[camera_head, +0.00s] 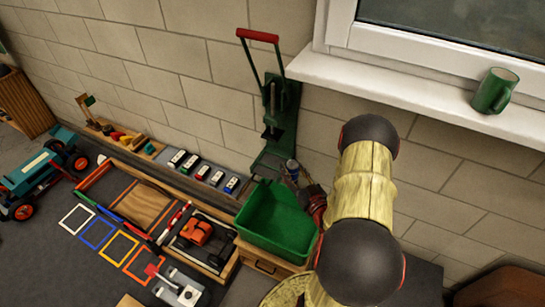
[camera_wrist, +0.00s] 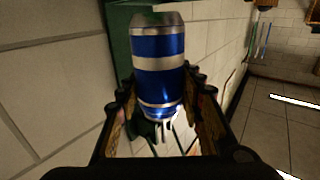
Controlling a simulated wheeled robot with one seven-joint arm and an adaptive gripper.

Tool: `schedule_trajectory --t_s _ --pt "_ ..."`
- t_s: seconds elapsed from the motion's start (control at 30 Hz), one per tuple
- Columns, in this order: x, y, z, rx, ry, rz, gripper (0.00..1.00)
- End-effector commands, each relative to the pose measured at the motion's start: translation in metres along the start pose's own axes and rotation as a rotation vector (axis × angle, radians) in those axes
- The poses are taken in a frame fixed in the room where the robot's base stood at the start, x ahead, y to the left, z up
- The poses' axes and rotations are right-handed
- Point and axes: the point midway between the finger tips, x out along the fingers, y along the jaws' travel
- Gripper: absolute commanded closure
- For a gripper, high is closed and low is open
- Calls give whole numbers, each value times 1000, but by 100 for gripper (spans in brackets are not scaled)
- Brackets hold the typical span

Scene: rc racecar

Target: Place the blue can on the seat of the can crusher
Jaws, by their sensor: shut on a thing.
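The blue can (camera_wrist: 158,88) with silver bands fills the middle of the wrist view, between the two fingers of my gripper (camera_wrist: 160,118). My gripper is shut on its lower part. In the head view the can (camera_head: 292,166) is small, beside the base of the green can crusher (camera_head: 283,115), and my gripper (camera_head: 304,180) is partly hidden behind my arm. The crusher stands against the wall with its red-handled lever (camera_head: 258,37) raised. Part of the green crusher also shows behind the can in the wrist view (camera_wrist: 119,45). I cannot tell whether the can touches the seat.
A green bin (camera_head: 277,222) sits just in front of the crusher. Several toy cars (camera_head: 203,172) stand on a ledge to the left. A window sill (camera_head: 420,95) with a green mug (camera_head: 494,90) juts out at upper right.

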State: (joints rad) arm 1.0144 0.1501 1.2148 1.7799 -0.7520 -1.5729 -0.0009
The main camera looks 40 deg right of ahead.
Motion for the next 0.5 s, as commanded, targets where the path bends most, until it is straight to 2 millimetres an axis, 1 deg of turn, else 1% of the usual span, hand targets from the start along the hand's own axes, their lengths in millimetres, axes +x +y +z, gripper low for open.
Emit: schedule_trajectory --t_s 0.03,0.1,0.5 --pt "13 -2 1 -2 2 -6 74" --pt "30 -3 2 -3 3 -7 74" --pt "127 -2 2 -1 2 -4 74"
